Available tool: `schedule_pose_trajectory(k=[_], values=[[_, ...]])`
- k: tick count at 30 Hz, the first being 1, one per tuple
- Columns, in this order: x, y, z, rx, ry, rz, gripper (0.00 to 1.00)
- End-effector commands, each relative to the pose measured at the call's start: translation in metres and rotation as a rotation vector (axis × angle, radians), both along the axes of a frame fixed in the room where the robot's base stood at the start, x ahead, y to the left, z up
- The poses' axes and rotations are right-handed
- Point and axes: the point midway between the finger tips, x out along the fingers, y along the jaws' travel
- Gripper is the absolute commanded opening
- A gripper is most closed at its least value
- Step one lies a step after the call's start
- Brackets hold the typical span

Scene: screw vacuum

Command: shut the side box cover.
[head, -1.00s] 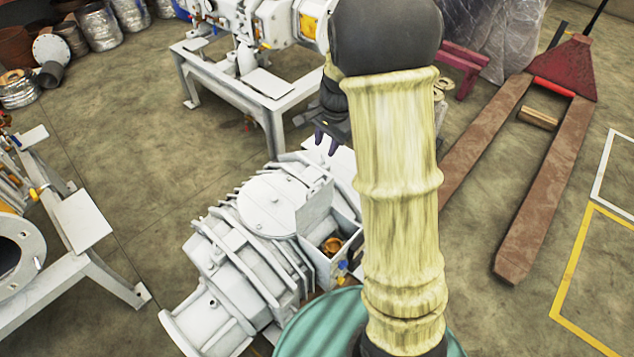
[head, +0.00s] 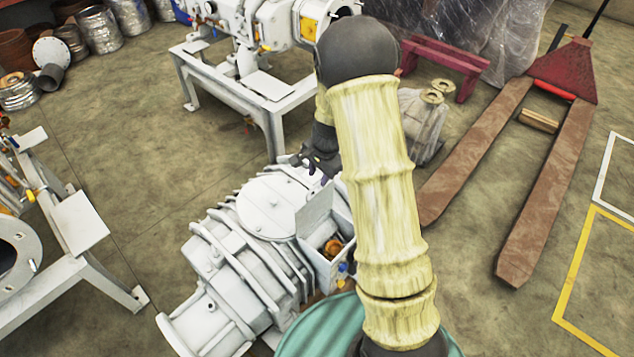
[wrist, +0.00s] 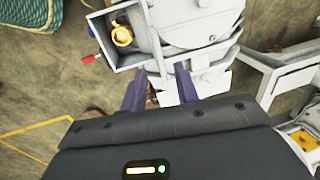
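The grey screw vacuum (head: 245,250) lies on the floor near the middle of the head view. Its side box (head: 345,267) is open at the top, with a brass-coloured part inside. In the wrist view the open box (wrist: 102,28) is at the upper left. My gripper (head: 324,180) is just behind the raised cover in the head view, partly hidden by my arm. In the wrist view its fingers (wrist: 160,80) are apart with nothing held. I cannot tell whether they touch the cover.
A second machine on a white frame (head: 250,100) is behind, another frame (head: 80,220) at left. A pallet truck (head: 545,170) is at right. Floor between the frames is clear.

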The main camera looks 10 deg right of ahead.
Motion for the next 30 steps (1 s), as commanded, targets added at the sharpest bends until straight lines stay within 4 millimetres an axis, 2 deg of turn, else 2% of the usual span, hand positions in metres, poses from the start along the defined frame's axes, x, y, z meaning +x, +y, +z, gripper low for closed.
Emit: schedule_pose_trajectory(k=[1,6,17,18,22,23,30], values=[[0.001,0.000,-0.011,0.000,0.002,-0.002,0.31],[0.005,0.003,-0.033,0.000,0.001,0.000,0.31],[0.006,0.004,-0.039,0.000,-0.001,0.000,0.31],[0.006,0.004,-0.039,0.000,-0.001,0.000,0.29],[0.006,0.004,-0.039,0.000,-0.001,0.000,0.03],[0.006,0.004,-0.039,0.000,-0.001,0.000,0.00],[0.006,0.004,-0.039,0.001,-0.001,0.000,0.00]])
